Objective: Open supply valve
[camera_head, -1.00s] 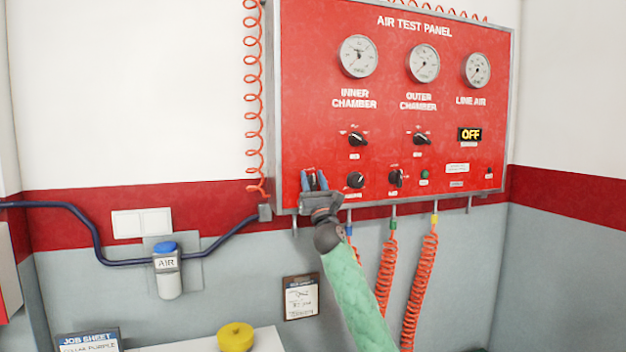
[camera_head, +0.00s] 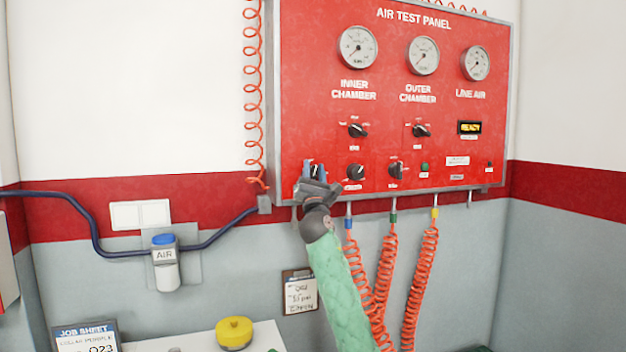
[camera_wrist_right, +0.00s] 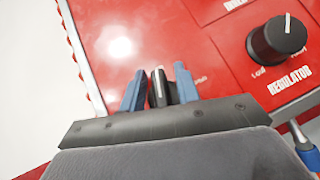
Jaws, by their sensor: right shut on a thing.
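The red air test panel (camera_head: 310,110) hangs on the wall. At its lower left corner a black knob with a white mark (camera_wrist_right: 158,88) sits between the blue fingers of my right gripper (camera_wrist_right: 160,92), which is shut on it. In the head view my right gripper (camera_head: 315,176) covers most of this knob and any label by it. I take it to be the supply valve. The small display (camera_head: 470,128) reads READY. My left gripper is not in view.
The regulator knob (camera_wrist_right: 283,42) is close to the right of my gripper. Other black knobs (camera_head: 357,131) and three gauges (camera_head: 358,48) are on the panel. Orange coiled hoses (camera_head: 422,280) hang below, near my arm. A yellow round part (camera_head: 234,333) is on a white surface.

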